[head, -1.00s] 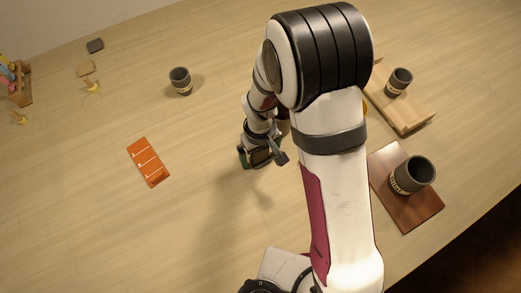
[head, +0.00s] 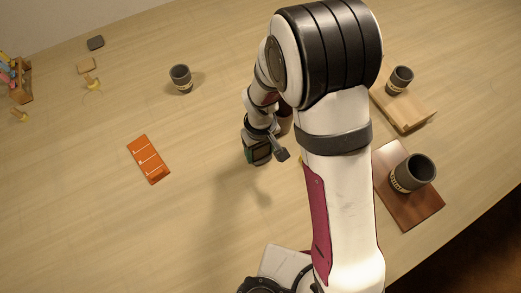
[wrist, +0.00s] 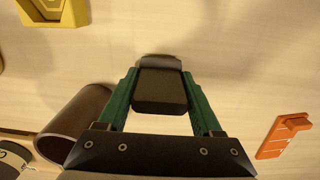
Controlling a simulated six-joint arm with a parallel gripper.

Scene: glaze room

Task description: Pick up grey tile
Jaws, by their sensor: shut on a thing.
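My gripper (wrist: 160,100) is shut on a dark grey tile (wrist: 160,88), which sits between its two green fingers in the wrist view. The tile shows as a dark block with a second dark edge or part just beyond it. In the head view my gripper (head: 257,153) is over the middle of the table, and my arm partly covers it; the tile there is hard to make out. How far the tile is from the table top, I cannot tell.
A brown cylinder (wrist: 75,122) is close left of my gripper in the wrist view. An orange marked strip (head: 149,159) lies to the left. Grey cups stand at the back (head: 181,79) and on boards at the right (head: 420,222). Table between strip and gripper is clear.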

